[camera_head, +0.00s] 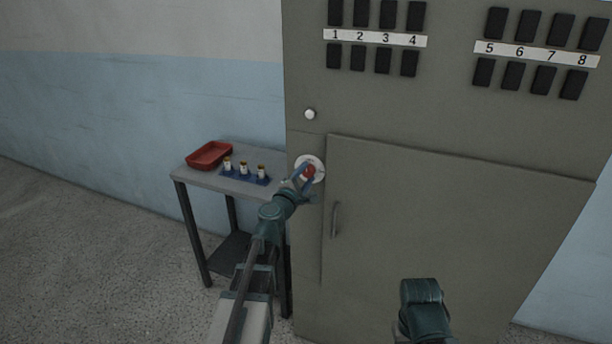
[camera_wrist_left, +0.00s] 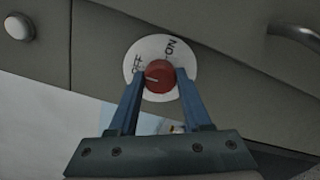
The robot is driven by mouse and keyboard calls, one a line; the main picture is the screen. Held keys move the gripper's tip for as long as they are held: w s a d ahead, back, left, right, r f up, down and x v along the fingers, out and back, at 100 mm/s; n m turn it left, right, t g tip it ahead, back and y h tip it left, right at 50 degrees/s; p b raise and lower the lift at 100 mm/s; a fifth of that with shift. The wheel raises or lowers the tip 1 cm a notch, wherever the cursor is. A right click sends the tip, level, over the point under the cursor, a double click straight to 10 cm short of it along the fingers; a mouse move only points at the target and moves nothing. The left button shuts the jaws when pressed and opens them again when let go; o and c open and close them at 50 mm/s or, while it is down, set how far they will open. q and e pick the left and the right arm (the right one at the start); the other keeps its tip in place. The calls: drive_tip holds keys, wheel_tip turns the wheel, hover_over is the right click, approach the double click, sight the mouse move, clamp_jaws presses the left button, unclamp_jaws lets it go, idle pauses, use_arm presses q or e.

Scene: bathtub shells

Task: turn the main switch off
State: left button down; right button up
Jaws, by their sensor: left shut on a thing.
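The main switch is a red knob (camera_head: 310,173) on a round white plate (camera_head: 316,161) at the left edge of the grey cabinet. In the left wrist view the red knob (camera_wrist_left: 158,76) sits between the two blue fingers of my left gripper (camera_wrist_left: 159,84), which is shut on it. The plate reads OFF at its left and ON at its upper right. The knob's short white mark points left, to the OFF side. In the head view my left gripper (camera_head: 304,178) partly covers the knob. Only a dark green part of my right arm shows at the bottom; its fingers are out of view.
A small table (camera_head: 190,172) left of the cabinet bears a red tray (camera_head: 209,155) and a blue holder (camera_head: 236,177) with fuse-like pieces. The cabinet door (camera_head: 440,220) is closed, with a handle (camera_head: 334,220). A white round lamp (camera_head: 310,114) is above the switch. Numbered black blocks are higher up.

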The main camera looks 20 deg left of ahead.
use_arm(q)
drive_tip(key=shift+s, duration=0.1)
idle(0.4)
drive_tip(key=shift+c, duration=1.7)
unclamp_jaws()
drive_tip(key=shift+s, duration=0.1)
